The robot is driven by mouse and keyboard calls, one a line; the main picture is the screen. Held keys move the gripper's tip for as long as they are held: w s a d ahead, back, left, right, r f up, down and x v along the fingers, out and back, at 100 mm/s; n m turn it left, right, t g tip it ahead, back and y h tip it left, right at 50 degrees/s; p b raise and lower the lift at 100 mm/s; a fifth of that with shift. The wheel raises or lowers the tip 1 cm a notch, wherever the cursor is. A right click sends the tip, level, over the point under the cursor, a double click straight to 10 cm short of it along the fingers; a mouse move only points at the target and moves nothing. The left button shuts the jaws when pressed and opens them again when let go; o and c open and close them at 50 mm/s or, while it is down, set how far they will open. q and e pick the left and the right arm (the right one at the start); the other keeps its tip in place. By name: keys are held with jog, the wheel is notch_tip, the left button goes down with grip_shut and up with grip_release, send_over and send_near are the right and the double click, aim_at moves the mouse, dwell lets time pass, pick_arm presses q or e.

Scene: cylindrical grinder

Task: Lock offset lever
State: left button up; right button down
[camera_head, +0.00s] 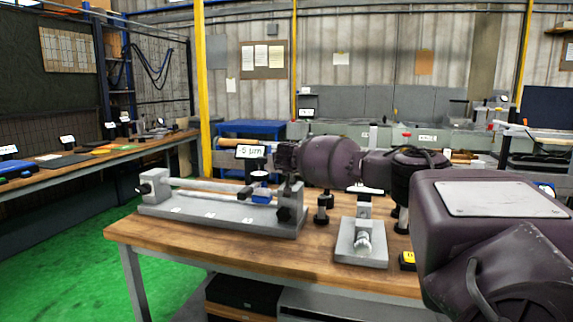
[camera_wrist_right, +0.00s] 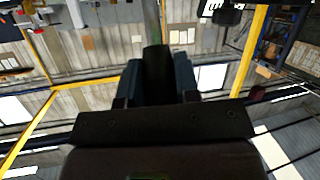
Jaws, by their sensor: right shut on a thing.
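A grey bench fixture (camera_head: 222,215) with a long rod lies on the wooden table. It has a small blue-based dial (camera_head: 260,190), a black knob (camera_head: 284,214) at its right end and a "-5 µm" sign (camera_head: 249,152) behind it. My right arm reaches in from the right. Its dark gripper (camera_head: 284,157) is at the fixture's right end, above the knob. In the right wrist view the fingers (camera_wrist_right: 156,78) are close together on a dark thing between them. I cannot tell whether this is the offset lever. My left gripper is in neither view.
A grey block with a silver knob (camera_head: 363,240) stands on the table right of the fixture, under my right arm. A small yellow-black item (camera_head: 407,260) lies beside it. The wooden tabletop's front edge (camera_head: 230,262) is clear. Another bench (camera_head: 95,160) stands at the left.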

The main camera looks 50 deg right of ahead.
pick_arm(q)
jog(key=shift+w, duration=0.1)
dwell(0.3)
pick_arm(e)
jog(key=c, duration=1.2)
grip_release()
jog(key=o, duration=0.4)
jog(key=shift+c, duration=0.2)
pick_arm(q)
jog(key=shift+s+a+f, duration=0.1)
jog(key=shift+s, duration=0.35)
